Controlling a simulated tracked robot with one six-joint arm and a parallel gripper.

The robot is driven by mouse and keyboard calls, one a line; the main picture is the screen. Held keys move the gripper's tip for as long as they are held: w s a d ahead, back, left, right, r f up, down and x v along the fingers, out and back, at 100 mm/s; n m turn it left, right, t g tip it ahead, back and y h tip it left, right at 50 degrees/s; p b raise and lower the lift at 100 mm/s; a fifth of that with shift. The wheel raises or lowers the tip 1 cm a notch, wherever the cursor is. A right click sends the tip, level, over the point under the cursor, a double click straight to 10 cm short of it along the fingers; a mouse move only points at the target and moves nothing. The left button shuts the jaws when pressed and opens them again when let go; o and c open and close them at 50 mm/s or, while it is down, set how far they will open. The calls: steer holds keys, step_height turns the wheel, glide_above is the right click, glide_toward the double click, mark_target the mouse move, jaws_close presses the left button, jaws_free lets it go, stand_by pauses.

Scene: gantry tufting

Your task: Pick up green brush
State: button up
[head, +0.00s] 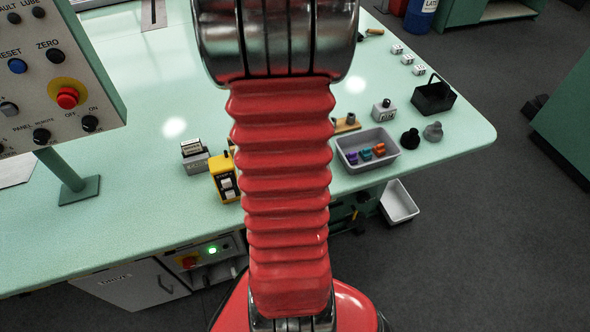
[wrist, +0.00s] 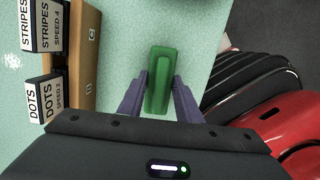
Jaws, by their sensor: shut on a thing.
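The green brush (wrist: 159,68) is in the middle of the wrist view, with its long side running away from my wrist. My gripper (wrist: 159,88) has its two purple fingers closed on the brush's sides. The brush is over or on the pale green table (wrist: 118,50); I cannot tell whether it touches the top. In the head view my red arm covers the middle, and neither my gripper nor the brush shows.
Left of the brush stands a wooden block (wrist: 84,60) with labelled cards, STRIPES (wrist: 42,25) and DOTS (wrist: 44,98). In the head view a grey tray (head: 348,164) holds small coloured pieces, with a black basket (head: 433,98) behind it. A control panel (head: 70,65) rises at left.

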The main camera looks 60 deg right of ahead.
steer(key=c, duration=0.4)
step_height(320, 180, up, 10)
stand_by(0.6)
stand_by(0.4)
steer(key=o, duration=0.6)
steer(key=shift+c, duration=0.2)
steer(key=c, duration=0.4)
